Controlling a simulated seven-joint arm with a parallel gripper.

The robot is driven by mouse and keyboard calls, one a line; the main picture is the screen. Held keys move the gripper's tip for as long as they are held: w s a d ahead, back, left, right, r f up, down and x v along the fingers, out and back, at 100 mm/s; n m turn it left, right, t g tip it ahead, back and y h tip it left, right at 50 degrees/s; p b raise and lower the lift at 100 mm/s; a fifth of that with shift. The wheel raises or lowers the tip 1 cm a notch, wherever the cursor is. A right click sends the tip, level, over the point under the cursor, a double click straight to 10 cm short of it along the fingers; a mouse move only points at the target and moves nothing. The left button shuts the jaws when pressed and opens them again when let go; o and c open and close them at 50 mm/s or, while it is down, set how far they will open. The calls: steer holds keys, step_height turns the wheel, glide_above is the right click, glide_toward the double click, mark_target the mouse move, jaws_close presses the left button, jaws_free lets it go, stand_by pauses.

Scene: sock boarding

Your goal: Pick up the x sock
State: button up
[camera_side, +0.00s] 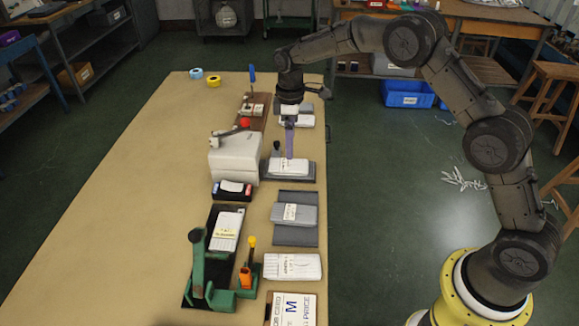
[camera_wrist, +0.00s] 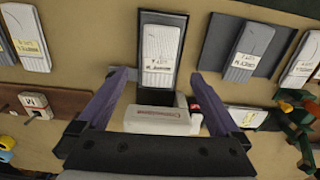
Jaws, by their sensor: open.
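Several white socks with paper labels lie in a row along the table. Their labels are too small to read, so I cannot tell which is the x sock. One white sock (camera_side: 299,170) lies on a dark grey board just below my gripper (camera_side: 290,156), whose purple fingers point down at it. In the wrist view a labelled white sock (camera_wrist: 160,45) on a dark board lies ahead, between the spread fingers of my gripper (camera_wrist: 166,74). The gripper is open and empty. Contact with the sock cannot be seen.
A white block-shaped press (camera_side: 232,160) with a red-knobbed lever stands left of the sock. The table's left half (camera_side: 150,200) is mostly clear.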

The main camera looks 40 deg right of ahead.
mark_target(289, 164)
steer(key=shift+w+f, duration=0.1)
steer(key=shift+f, duration=3.75)
steer(key=c, duration=1.3)
